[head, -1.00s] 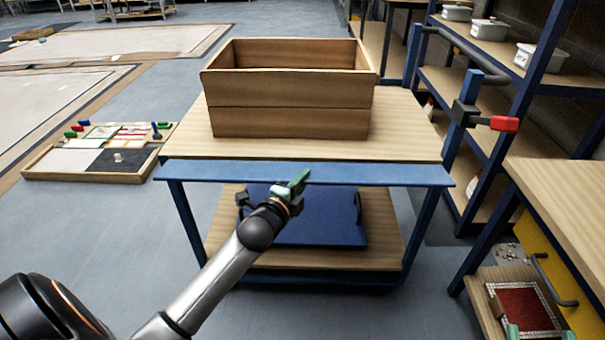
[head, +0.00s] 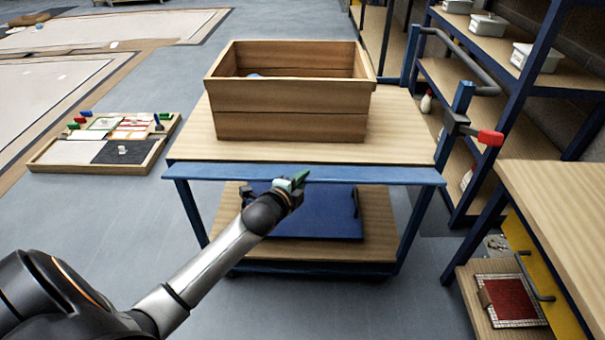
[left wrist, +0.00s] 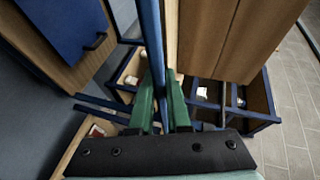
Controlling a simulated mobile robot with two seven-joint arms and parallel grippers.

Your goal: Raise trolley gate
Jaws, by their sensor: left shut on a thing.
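The trolley (head: 400,150) has a wooden top with a large wooden box (head: 290,110) on it. Its gate, a long blue bar (head: 370,174), runs level along the front edge of the top. My left gripper (head: 298,178) is at the middle of this bar, shut on it. In the left wrist view, the green fingers (left wrist: 162,105) lie either side of the blue bar (left wrist: 152,45). A red-handled black clamp or latch (head: 478,132) is on the trolley's right post. My right gripper is not in view.
A dark blue case (head: 315,215) lies on the trolley's lower shelf. A workbench (head: 560,195) with a yellow drawer front stands close at the right, shelving (head: 505,100) behind it. A mosaic tray (head: 100,145) lies on the floor at left.

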